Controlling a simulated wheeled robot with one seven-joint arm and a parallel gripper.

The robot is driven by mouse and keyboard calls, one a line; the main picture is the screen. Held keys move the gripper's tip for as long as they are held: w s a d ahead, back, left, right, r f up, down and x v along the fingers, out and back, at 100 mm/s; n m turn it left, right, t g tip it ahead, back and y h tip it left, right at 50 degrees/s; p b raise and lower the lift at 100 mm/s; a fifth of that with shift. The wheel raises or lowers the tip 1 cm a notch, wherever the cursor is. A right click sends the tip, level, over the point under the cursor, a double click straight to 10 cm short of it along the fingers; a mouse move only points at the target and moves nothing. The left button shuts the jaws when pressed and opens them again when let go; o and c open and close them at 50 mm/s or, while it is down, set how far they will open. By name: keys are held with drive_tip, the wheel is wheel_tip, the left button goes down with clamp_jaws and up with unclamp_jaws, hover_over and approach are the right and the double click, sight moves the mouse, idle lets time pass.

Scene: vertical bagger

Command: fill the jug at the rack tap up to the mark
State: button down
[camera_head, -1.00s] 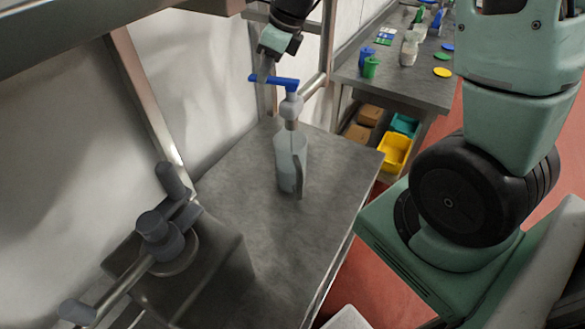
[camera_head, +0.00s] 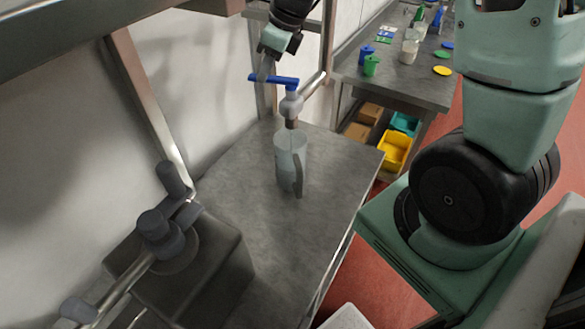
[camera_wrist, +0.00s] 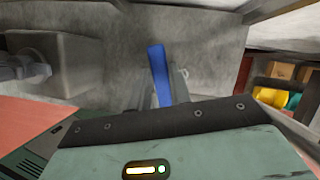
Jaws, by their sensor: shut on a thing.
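The jug (camera_head: 290,172) is a pale translucent vessel standing upright on the grey bench, its dark handle toward the camera. The rack tap (camera_head: 291,106) hangs over its mouth, with the spout just above the rim. The tap's blue lever (camera_head: 282,81) points across to the left. My gripper (camera_head: 264,72) is shut on the lever's left end. In the wrist view, the blue lever (camera_wrist: 158,66) rises between the fingers of my gripper (camera_wrist: 164,88). The liquid level and the mark on the jug are too faint to tell.
A grey box with a valve fitting (camera_head: 165,240) stands at the front left of the bench (camera_head: 270,235). Metal rack posts (camera_head: 150,105) rise behind. A second table (camera_head: 400,85) holds cups and lids, with a yellow bin (camera_head: 396,152) below. The bench right of the jug is clear.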

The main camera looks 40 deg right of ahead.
idle(0.3)
drive_tip(key=shift+r+m+p, duration=0.2)
drive_tip(key=shift+m+p, duration=0.1)
drive_tip(key=shift+p, duration=0.3)
drive_tip(key=shift+w+d+m+p, duration=0.15)
drive_tip(key=shift+d+m+p, duration=0.1)
drive_tip(key=shift+m+p, duration=0.25)
drive_tip(key=m+p, duration=0.1)
drive_tip(key=d+m+h+p, duration=0.1)
drive_tip(key=shift+w+t+p, duration=0.25)
drive_tip(key=shift+t+p, duration=0.15)
drive_tip(key=c, duration=2.2)
unclamp_jaws()
drive_tip(key=shift+w+f+m, duration=0.1)
drive_tip(key=shift+f+m, duration=0.1)
drive_tip(key=shift+m, duration=0.1)
drive_tip(key=c, duration=2.2)
unclamp_jaws()
drive_tip(key=shift+d, duration=0.2)
drive_tip(key=c, duration=2.2)
unclamp_jaws()
drive_tip(key=shift+r+m+h+p, duration=0.2)
drive_tip(key=shift+m+h+p, duration=0.1)
drive_tip(key=shift+p, duration=0.2)
